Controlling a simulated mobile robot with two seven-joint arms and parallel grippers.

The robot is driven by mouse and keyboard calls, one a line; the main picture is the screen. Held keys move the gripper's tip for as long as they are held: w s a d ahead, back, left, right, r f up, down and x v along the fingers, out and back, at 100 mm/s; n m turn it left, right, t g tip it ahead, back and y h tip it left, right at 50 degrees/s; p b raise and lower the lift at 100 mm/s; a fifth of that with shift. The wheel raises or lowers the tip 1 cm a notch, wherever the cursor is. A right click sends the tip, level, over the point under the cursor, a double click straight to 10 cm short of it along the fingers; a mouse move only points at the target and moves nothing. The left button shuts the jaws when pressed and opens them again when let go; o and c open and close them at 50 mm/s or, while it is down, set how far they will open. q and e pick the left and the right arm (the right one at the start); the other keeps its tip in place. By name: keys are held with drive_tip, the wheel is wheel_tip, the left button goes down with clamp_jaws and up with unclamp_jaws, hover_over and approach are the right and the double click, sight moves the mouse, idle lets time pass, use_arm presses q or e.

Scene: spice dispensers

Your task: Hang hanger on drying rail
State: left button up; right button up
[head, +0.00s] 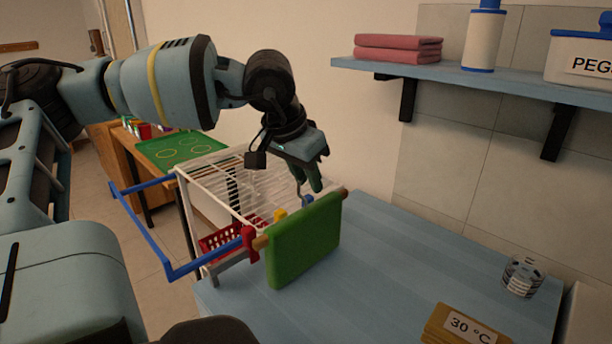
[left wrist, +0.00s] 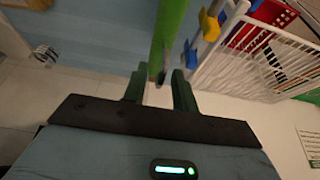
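A green cloth (head: 305,245) hangs folded over a wooden bar (head: 345,193), which I take as the hanger. The cloth shows edge-on in the left wrist view (left wrist: 167,38). My left gripper (head: 312,182) is above the bar, pointing down, with a thin grey hook (head: 300,186) near its fingertips. In the left wrist view the fingers (left wrist: 160,88) stand apart, with a gap around a thin dark piece between them; contact cannot be told. A blue rail (head: 145,230) runs around the left side of the white rack. My right gripper is out of view.
The white wire rack (head: 215,190) stands behind the cloth, with a red basket (head: 222,240) and a red clip (head: 249,245) nearby. A yellow box marked 30 °C (head: 465,325) and a striped tin (head: 522,276) stand on the blue counter (head: 400,255), clear between. A shelf (head: 440,70) hangs above.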

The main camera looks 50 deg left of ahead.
use_arm(q)
drive_tip(key=v, duration=1.2)
drive_tip(key=shift+p, duration=0.3)
drive_tip(key=shift+d+r, duration=0.1)
drive_tip(key=shift+r, duration=0.1)
